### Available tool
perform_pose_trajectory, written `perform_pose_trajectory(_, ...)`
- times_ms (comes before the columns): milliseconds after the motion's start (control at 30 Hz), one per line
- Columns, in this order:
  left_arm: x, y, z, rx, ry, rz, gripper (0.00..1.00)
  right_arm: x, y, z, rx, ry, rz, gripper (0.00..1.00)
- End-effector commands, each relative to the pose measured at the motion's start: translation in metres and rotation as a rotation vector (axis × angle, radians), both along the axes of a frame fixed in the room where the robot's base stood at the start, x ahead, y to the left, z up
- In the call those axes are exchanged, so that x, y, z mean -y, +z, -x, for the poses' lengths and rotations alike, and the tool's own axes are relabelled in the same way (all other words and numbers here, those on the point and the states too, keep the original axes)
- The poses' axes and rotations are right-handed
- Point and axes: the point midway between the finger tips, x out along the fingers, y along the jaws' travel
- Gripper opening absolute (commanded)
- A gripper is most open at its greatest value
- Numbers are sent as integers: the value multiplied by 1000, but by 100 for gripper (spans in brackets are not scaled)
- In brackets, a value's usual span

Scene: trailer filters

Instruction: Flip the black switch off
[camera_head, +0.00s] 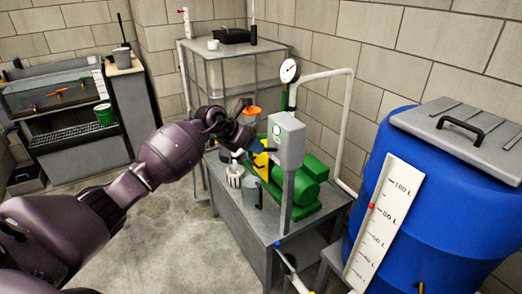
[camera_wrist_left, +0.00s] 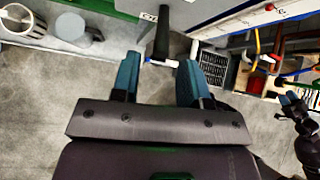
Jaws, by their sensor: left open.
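A grey switch box (camera_head: 288,139) stands on a post in front of the green pump. In the left wrist view a grey panel (camera_wrist_left: 195,12) carries a small label plate and a dark bar that looks like the black switch (camera_wrist_left: 163,35). The bar lies ahead of the gap between my left fingertips, apart from both. My left gripper (camera_wrist_left: 158,72) is open and empty, with blue fingertips. In the head view it is just left of the box, its tips hard to make out. My right gripper (camera_wrist_left: 291,101) shows small at the right of the wrist view.
A metal table (camera_head: 283,222) bears the green pump (camera_head: 313,182), a white cup-like part (camera_head: 234,177) and a grey container (camera_head: 251,190). A large blue barrel (camera_head: 425,215) stands at the right. A pressure gauge (camera_head: 290,70) and white pipe rise behind the box.

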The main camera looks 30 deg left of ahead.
Motion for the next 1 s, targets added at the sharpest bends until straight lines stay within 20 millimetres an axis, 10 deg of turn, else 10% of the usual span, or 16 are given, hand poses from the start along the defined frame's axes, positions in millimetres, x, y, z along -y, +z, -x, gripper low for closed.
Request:
perform_pose_trajectory(667, 17, -27, -22, 0, -1, 1, 41, 2, -5, 6, -14, -1, 3, 46)
perform_pose_trajectory(1000, 17, -27, -22, 0, -1, 1, 0, 2, -6, 7, -18, -1, 3, 46)
